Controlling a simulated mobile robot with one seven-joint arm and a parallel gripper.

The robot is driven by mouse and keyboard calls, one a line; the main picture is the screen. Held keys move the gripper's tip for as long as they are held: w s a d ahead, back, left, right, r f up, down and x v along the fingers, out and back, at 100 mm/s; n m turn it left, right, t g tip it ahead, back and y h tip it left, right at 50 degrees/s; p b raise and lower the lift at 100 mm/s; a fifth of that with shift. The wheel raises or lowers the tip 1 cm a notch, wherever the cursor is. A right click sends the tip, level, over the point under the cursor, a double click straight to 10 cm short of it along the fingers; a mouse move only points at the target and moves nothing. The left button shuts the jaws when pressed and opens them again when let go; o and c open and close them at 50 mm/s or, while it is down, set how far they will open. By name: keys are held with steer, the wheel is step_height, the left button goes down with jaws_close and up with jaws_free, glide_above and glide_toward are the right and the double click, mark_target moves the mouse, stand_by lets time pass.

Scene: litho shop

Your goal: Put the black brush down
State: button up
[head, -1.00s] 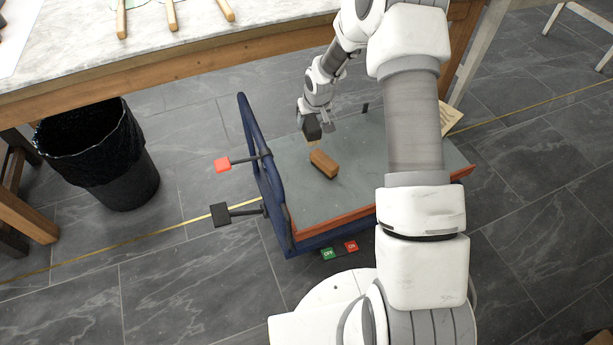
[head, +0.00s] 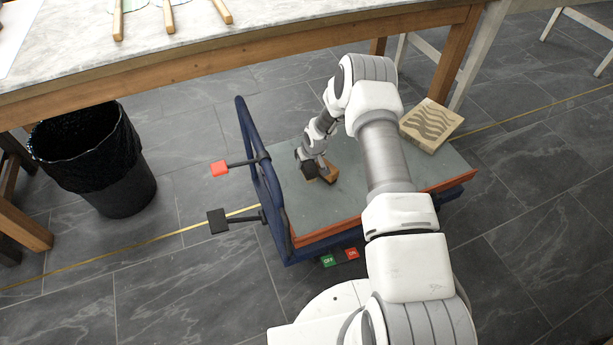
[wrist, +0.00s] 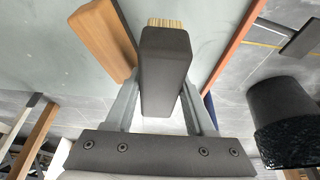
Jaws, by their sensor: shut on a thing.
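My gripper (head: 312,166) is low over the grey deck of the cart (head: 350,212), near its handle end. It is shut on the black brush (wrist: 165,75), which shows between the two fingers in the wrist view with its pale bristles pointing away from the gripper. In the head view the black brush (head: 309,170) is small and partly hidden by my gripper. A brown wooden block (head: 329,173) lies on the deck right beside it; it also shows left of the brush in the wrist view (wrist: 102,40). I cannot tell whether the bristles touch the deck.
A carved wooden block (head: 431,125) lies at the deck's far right corner. The cart's blue handle (head: 262,175) rises at the left, with red and black pads sticking out. A black bin (head: 95,160) stands left. A marble-topped table (head: 200,35) runs behind. The front deck is clear.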

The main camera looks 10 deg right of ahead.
steer(key=shift+f+b, duration=0.8)
steer(key=shift+f, duration=1.8)
steer(key=shift+f, duration=0.15)
steer(key=o, duration=1)
steer(key=shift+o, duration=0.2)
